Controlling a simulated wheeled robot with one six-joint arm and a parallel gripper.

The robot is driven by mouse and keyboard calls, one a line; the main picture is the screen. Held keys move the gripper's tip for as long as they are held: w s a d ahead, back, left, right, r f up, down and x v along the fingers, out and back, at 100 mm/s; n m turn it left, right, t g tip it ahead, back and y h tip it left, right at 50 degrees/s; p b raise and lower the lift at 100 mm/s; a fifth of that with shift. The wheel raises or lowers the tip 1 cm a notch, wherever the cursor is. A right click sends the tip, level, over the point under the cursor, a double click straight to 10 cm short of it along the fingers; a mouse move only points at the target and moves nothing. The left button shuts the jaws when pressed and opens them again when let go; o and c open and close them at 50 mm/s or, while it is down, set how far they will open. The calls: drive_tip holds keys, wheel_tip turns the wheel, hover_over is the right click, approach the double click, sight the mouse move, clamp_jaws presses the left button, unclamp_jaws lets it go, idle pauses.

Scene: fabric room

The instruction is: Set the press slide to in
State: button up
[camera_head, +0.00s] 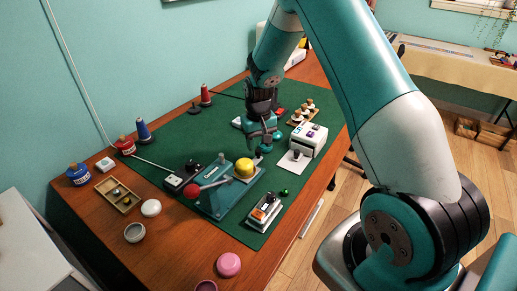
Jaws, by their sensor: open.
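A teal device (218,205), which looks like the press, stands on the green mat with a red ball on a lever and a yellow dome (244,167) on top. A small dark knob (257,156) shows just behind the dome; I cannot tell for sure whether it belongs to the slide, or which position the slide has. My gripper (260,147) points down just above and behind the dome, close to that knob. It is open, and nothing shows between its fingers. My arm comes in from the right and hides part of the mat behind it.
A white box-shaped machine (308,141) stands right of my gripper. A small switch box (265,212) with a green light beside it is in front. A black box (181,178), thread spools (143,130) and a wooden tray (118,193) are left. A pink disc (229,264) lies near the front edge.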

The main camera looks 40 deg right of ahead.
drive_tip(key=shift+f, duration=1.45)
drive_tip(key=shift+c, duration=0.4)
clamp_jaws()
drive_tip(key=a, duration=0.1)
drive_tip(key=s+a, duration=0.1)
drive_tip(key=a, duration=0.2)
drive_tip(key=shift+s+a, duration=0.3)
drive_tip(key=shift+o, duration=0.4)
unclamp_jaws()
drive_tip(key=shift+d, duration=0.1)
wheel_tip(320, 180, up, 18)
drive_tip(key=shift+f, duration=0.25)
